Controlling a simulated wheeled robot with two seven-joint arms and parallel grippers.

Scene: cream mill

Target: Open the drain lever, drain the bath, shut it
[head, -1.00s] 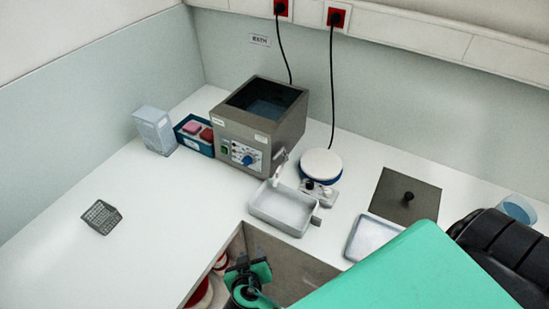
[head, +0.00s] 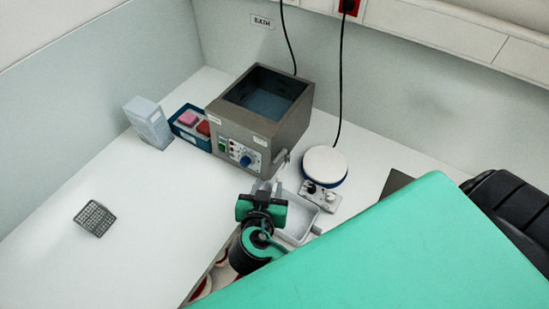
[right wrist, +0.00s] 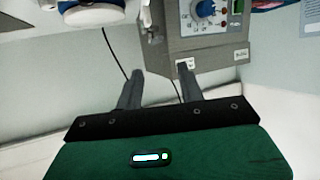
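The grey metal bath (head: 262,112) stands at the back centre with bluish water inside and a blue dial on its front. A pale metal fitting (head: 282,160), seemingly the drain tap and lever, is at its front right corner; its lever position is too small to tell. It also shows in the right wrist view (right wrist: 145,14). A shallow tray (head: 297,224) sits below, partly hidden by my right gripper (head: 262,193). In the right wrist view my right gripper (right wrist: 160,76) is open and empty, its fingers pointing toward the bath, apart from the fitting. My left gripper is not in view.
A round white-topped hotplate (head: 325,165) stands right of the bath. A blue box (head: 190,128) with pink and red pieces and a clear container (head: 148,122) are at left. A small dark rack (head: 95,218) lies on the otherwise clear left counter. My green arm covers the lower right.

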